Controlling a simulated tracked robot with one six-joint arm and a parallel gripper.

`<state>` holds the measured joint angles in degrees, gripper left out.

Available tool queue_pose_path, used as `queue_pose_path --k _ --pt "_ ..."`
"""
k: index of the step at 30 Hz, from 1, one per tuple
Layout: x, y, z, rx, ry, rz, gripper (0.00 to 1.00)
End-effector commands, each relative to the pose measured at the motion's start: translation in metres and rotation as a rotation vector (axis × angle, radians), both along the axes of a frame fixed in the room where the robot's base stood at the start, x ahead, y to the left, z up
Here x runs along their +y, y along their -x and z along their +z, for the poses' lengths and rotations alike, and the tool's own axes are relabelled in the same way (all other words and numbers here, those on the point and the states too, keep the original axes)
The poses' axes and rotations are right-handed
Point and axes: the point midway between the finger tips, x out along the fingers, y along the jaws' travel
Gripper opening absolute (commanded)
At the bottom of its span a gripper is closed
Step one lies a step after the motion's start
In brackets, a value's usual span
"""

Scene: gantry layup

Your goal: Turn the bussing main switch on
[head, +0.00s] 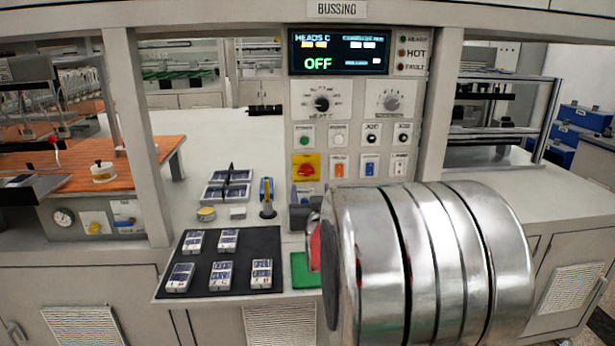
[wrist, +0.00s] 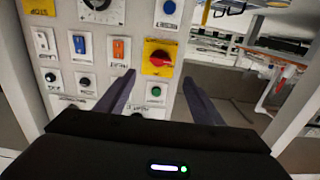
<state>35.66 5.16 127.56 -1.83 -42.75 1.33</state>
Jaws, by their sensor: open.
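The bussing main switch is a red rotary knob on a yellow plate (head: 306,168), on the grey panel under the BUSSING sign. The display (head: 338,52) above it reads OFF in green. In the wrist view the panel appears upside down, and the red knob (wrist: 160,58) sits between and just beyond my fingertips. The knob's handle lies roughly sideways there. My gripper (wrist: 160,78) is open and empty, its two dark fingers apart on either side of the yellow plate. I cannot tell whether the fingers touch the panel. In the head view my silver arm hides most of the gripper.
Orange, blue and white rocker switches (head: 369,165) stand beside the main switch, with round buttons (head: 338,135) and two dials (head: 321,103) above. A black mat (head: 250,245) with several small cells lies on the ledge left of my arm. Grey posts (head: 137,140) flank the panel.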

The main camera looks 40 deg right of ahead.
Motion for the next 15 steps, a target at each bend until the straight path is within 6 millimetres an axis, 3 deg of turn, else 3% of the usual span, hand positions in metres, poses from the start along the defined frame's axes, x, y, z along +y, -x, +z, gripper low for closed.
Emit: queue_pose_path --k 15 --pt "-0.038 -0.055 -0.001 0.000 0.000 0.000 0.61"
